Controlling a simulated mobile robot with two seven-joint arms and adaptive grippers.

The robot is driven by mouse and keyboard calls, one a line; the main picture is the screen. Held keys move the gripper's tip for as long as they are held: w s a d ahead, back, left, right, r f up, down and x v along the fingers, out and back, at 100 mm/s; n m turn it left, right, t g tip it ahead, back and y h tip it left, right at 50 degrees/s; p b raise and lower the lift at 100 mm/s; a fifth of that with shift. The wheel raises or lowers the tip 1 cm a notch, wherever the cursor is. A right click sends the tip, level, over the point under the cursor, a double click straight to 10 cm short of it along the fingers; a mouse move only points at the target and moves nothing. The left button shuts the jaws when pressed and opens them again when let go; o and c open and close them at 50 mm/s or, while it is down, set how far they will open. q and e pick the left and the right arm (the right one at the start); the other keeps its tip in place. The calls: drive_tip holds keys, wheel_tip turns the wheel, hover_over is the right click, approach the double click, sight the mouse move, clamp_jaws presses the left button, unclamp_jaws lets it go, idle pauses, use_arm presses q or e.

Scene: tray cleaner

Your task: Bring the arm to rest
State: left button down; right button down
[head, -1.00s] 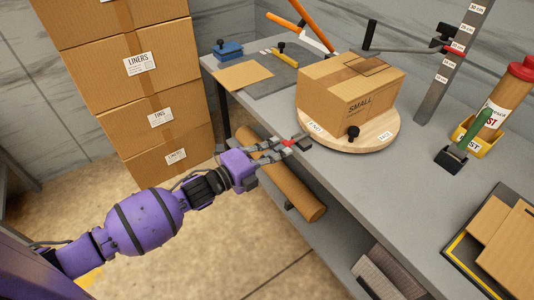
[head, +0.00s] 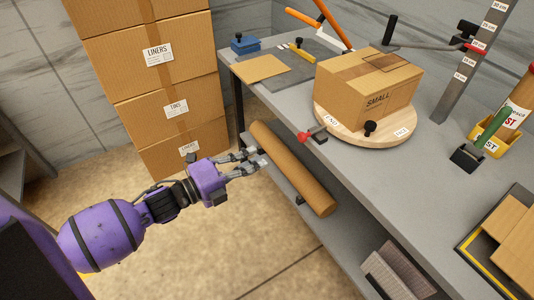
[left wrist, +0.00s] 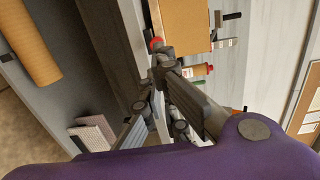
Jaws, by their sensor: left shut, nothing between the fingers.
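My left arm comes in from the left in the head view, purple with dark bands. Its grey left gripper (head: 260,160) is shut and empty, off the table's front edge and near the brown cardboard tube on the lower shelf. In the left wrist view the gripper's fingers (left wrist: 163,62) meet near a red round tip (left wrist: 155,43). My right gripper is not in view.
The grey table (head: 380,175) bears a round wooden turntable (head: 340,130) with a cardboard box (head: 365,85) on it. The tube (head: 295,170) lies on the lower shelf. Stacked boxes (head: 150,80) stand behind the arm. The floor (head: 250,250) in front of the table is clear.

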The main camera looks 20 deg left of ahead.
use_arm(q)
drive_tip(key=shift+s+a, duration=0.2)
drive_tip(key=shift+s, duration=0.15)
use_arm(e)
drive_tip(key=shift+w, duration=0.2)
